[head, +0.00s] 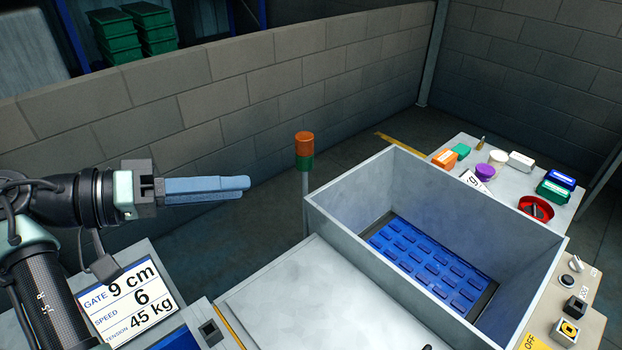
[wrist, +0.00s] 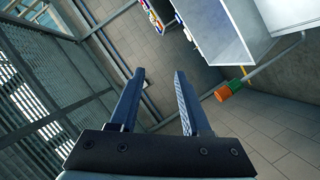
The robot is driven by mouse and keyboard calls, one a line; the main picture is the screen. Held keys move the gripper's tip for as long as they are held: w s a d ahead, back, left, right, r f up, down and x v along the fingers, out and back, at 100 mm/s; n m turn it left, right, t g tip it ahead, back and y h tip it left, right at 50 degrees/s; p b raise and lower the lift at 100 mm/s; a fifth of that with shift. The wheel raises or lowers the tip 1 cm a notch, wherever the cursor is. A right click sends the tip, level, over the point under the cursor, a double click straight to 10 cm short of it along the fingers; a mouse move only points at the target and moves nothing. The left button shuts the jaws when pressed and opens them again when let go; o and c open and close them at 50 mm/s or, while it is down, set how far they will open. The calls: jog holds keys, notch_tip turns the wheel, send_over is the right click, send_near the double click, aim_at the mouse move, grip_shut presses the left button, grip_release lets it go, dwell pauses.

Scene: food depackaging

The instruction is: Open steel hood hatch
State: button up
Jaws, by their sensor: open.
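A grey steel hood (head: 340,218) with high walls stands right of centre in the head view. Its top is open there, and a blue studded belt (head: 425,262) shows inside. A flat pale grey panel (head: 310,305) lies in front of it, cut off by the lower edge; I cannot tell whether this is the hatch. A small dark part (head: 427,347) shows at its bottom edge. My gripper (head: 245,187) is at the left, above and apart from the panel, pointing right. In the wrist view my gripper (wrist: 160,72) is open with nothing between its blue fingers.
An orange and green signal light (head: 304,150) stands on a post beside the hood's left corner. A side table (head: 500,205) with several small items is behind right. A control panel (head: 580,300) is at the right, a sign (head: 125,300) at lower left. A block wall (head: 220,95) runs behind.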

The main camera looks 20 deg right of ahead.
jog(key=p+x, duration=0.5)
jog(key=x, duration=0.7)
jog(key=shift+d, duration=0.4)
jog(key=shift+f, duration=0.1)
grip_shut()
dwell(0.6)
grip_release()
